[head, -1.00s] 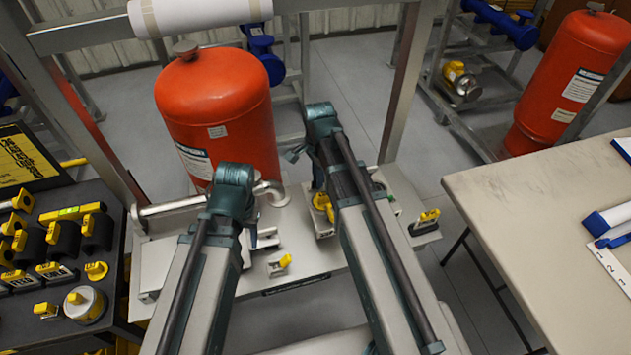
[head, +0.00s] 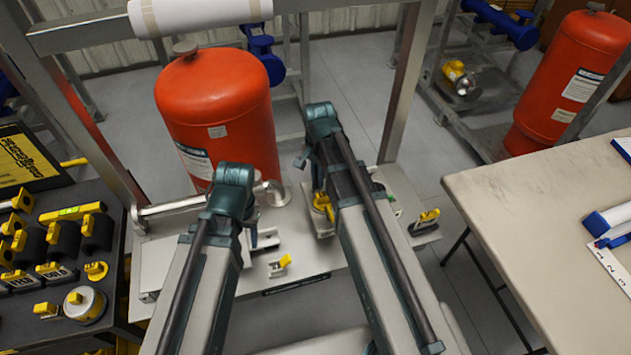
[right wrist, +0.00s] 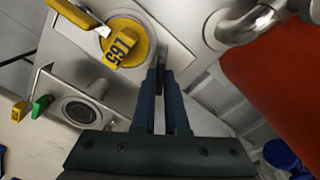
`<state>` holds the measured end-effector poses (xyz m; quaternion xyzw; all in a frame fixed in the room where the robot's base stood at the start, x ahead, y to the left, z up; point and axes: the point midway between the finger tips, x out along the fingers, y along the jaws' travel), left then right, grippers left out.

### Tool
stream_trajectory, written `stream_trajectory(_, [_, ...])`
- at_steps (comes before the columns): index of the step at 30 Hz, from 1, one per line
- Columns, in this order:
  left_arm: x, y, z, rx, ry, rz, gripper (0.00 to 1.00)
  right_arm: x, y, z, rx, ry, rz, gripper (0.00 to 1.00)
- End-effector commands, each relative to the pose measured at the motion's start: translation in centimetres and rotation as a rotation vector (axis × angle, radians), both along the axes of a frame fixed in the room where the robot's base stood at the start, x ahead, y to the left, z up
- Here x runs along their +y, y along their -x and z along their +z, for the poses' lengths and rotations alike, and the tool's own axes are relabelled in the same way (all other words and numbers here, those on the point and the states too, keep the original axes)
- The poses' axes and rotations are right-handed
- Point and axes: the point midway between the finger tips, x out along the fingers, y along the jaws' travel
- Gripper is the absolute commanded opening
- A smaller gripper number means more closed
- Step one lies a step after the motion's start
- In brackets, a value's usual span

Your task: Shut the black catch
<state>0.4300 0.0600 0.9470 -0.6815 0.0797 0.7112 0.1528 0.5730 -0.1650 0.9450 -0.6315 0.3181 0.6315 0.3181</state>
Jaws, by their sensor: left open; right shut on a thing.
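A small catch with a black base and a yellow lever (head: 424,222) sits at the right end of the grey skid plate in the head view, right of my right arm. I cannot tell whether its lever is shut. My right gripper (right wrist: 160,72) has its fingers nearly together on a thin grey part that I cannot identify, beside a round yellow knob (right wrist: 124,42). One bluish finger shows over the plate, and the gripper is open.
A red tank (head: 215,110) stands behind the plate, with a metal pipe (head: 170,206) at its front. A small pale catch with a yellow lever (head: 280,265) sits between my arms. A tool bench (head: 115,195) is at left and a beige table (head: 500,210) at right.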

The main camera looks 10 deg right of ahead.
Motion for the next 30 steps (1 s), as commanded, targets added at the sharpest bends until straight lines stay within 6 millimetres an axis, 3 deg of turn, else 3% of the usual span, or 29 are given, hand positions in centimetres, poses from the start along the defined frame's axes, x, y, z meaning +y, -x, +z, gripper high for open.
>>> stream_trajectory(11, [0.00,0.00,0.00,0.000,0.000,0.000,0.50,0.01,-0.01,0.00,0.000,0.000,0.276,0.00])
stream_trajectory(22, [0.00,0.00,0.00,0.000,0.000,0.000,0.50,0.01,-0.01,0.00,0.000,0.000,0.318,0.00])
stream_trajectory(30, [0.00,0.00,0.00,0.000,0.000,0.000,0.50,0.01,-0.01,0.00,0.000,0.000,0.565,0.00])
